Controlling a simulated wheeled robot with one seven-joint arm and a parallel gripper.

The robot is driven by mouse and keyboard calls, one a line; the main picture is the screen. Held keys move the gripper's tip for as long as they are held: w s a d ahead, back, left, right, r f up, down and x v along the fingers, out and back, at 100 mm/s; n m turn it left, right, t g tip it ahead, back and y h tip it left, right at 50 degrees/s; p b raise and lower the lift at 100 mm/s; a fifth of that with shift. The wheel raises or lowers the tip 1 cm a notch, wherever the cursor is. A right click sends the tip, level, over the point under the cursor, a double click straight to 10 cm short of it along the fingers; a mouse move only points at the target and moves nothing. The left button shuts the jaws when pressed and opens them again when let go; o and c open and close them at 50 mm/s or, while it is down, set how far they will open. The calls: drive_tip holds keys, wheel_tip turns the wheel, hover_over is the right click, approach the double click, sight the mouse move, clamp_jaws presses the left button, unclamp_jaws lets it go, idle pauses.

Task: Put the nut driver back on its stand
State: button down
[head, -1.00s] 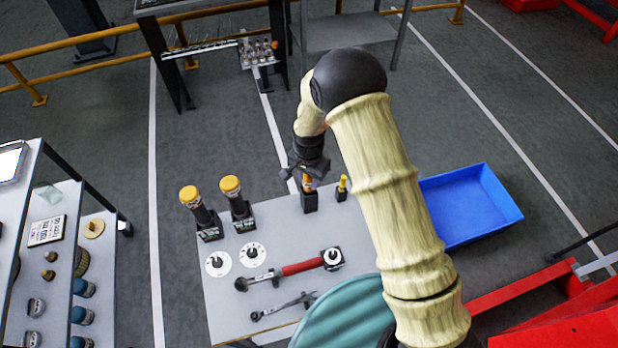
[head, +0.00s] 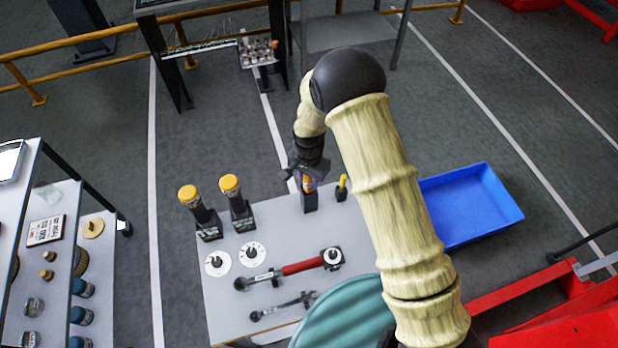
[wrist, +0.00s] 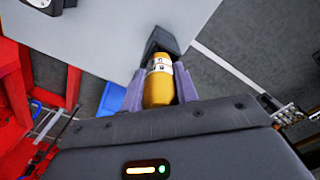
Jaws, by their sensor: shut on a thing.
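The nut driver has an orange handle (head: 308,185) with a white printed band, which shows large in the wrist view (wrist: 160,82). My gripper (head: 305,172) is above it at the far edge of the table, and its two fingers (wrist: 158,88) are shut on the handle from both sides. A black block-like stand (head: 310,203) is directly under the nut driver in the head view. It shows just beyond the handle's end in the wrist view (wrist: 168,40). The nut driver's lower end is hidden, so I cannot tell how deep it sits in the stand.
A smaller yellow-handled tool (head: 342,182) stands close to the right. Two yellow-capped dark tools (head: 237,203) stand left on the grey table (head: 225,295). A red-handled wrench (head: 295,268) and white dials (head: 252,255) lie nearer. A blue tray (head: 470,207) is at the right.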

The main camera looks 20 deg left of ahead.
drive_tip(key=shift+f+b, duration=0.4)
drive_tip(key=shift+f, duration=0.25)
drive_tip(key=c, duration=1)
unclamp_jaws()
wheel_tip(320, 180, up, 18)
drive_tip(key=b, duration=0.4)
drive_tip(key=shift+f, duration=0.25)
drive_tip(key=shift+f, duration=0.1)
